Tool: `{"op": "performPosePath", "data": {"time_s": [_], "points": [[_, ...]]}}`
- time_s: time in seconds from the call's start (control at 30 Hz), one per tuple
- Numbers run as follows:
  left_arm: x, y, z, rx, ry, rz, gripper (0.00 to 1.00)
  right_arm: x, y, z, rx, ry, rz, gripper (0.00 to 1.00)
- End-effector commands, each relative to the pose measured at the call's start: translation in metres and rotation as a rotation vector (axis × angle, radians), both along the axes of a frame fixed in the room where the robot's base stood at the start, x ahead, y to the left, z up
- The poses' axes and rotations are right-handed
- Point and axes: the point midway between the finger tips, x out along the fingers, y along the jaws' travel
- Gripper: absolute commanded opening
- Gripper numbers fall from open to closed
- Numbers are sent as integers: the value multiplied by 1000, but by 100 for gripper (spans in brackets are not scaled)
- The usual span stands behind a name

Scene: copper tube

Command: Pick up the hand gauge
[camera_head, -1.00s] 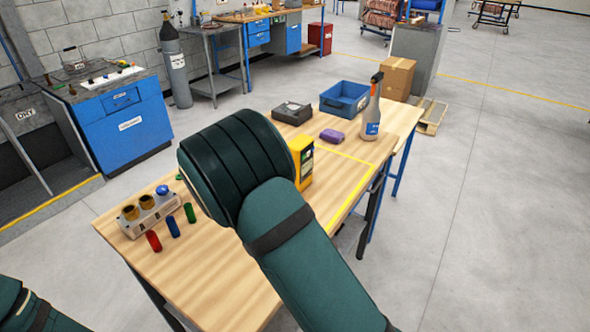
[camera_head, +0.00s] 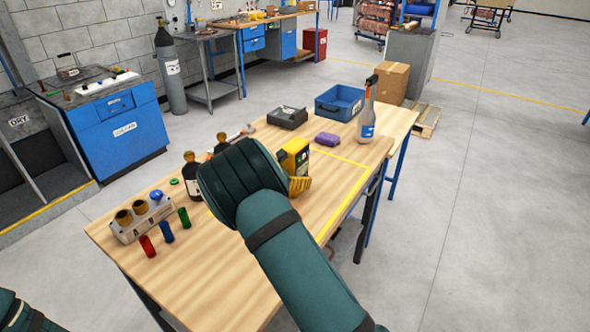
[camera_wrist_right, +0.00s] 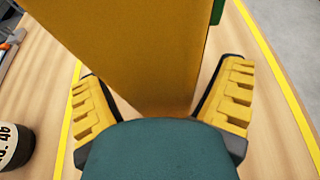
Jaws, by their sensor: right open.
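The hand gauge (camera_head: 294,155), a yellow block-shaped device with a dark face, stands on the wooden table just beyond my right gripper (camera_head: 299,185). In the head view my right wrist hides its lower part and most of the gripper; one yellow finger shows beside it. In the right wrist view the gauge's yellow body (camera_wrist_right: 125,45) reaches in between the two spread yellow fingers of the right gripper (camera_wrist_right: 160,95). The fingers stand apart on either side, with visible gaps to the gauge. My left gripper is out of view; only part of that arm shows at bottom left.
Dark bottles (camera_head: 193,175) stand close left of my right wrist. A grey holder (camera_head: 143,222) and small red, blue and green cylinders are at the table's left. A purple item (camera_head: 328,139), spray bottle (camera_head: 367,118) and blue bin (camera_head: 341,102) are farther back.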

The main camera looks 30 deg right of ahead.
Motion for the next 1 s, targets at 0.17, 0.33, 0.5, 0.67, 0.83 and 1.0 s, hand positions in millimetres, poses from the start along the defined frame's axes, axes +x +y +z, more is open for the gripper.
{"op": "performPosePath", "data": {"time_s": [0.17, 0.33, 0.5, 0.67, 0.83, 1.0], "points": [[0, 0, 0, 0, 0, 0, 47, 1, -2, -1, 0, 0, 0, 92], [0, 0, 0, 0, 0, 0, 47, 1, -2, -1, 0, 1, 0, 62], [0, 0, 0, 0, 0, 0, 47, 1, -1, -1, 0, 1, 0, 13], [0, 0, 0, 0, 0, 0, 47, 1, -1, 0, -1, -1, 1, 13], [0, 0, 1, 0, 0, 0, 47, 1, -1, 4, 0, -2, 1, 13], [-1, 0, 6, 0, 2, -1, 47, 1, -1, 28, 2, -5, 0, 13]]}}
